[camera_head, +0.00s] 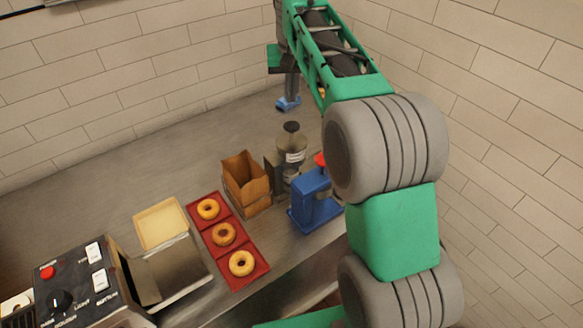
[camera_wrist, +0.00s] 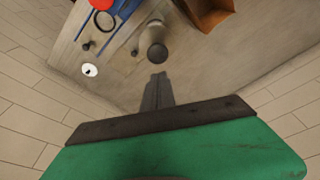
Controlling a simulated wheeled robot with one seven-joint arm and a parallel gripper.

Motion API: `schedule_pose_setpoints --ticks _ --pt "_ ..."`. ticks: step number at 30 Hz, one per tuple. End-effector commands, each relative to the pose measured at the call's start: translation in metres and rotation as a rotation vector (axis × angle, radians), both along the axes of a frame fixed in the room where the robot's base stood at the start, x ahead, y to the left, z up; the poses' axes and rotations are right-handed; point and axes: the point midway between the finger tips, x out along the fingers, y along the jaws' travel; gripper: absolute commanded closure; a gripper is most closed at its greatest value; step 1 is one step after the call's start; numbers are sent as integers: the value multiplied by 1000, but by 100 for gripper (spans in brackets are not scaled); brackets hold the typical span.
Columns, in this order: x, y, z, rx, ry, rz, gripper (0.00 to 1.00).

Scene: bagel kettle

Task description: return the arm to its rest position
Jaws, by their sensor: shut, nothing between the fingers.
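My green arm fills the upper right middle of the head view, reaching up and over the far part of the counter. My gripper (camera_head: 289,98) hangs down near the back wall, behind the glass canister, with a blue part at its low end. In the wrist view, my gripper (camera_wrist: 157,77) shows as narrow grey fingers close together, shut and empty. The fingers point toward a dark round knob (camera_wrist: 157,53), apart from it as far as I can tell.
A canister (camera_head: 291,160), brown paper bag (camera_head: 246,184) and blue device (camera_head: 315,207) stand close together. A red tray (camera_head: 251,268) holds three bagels. A control box (camera_head: 75,285) and an open metal container (camera_head: 182,270) are at front left. The back left counter is clear.

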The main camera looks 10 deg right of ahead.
Motion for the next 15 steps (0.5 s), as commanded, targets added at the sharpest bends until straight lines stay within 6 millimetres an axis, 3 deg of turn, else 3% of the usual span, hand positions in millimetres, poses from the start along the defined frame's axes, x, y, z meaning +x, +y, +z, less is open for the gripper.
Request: schedule_pose_setpoints --ticks 11,15 --pt "0 0 2 0 0 0 100" --pt "-18 -2 3 -5 -15 9 100"
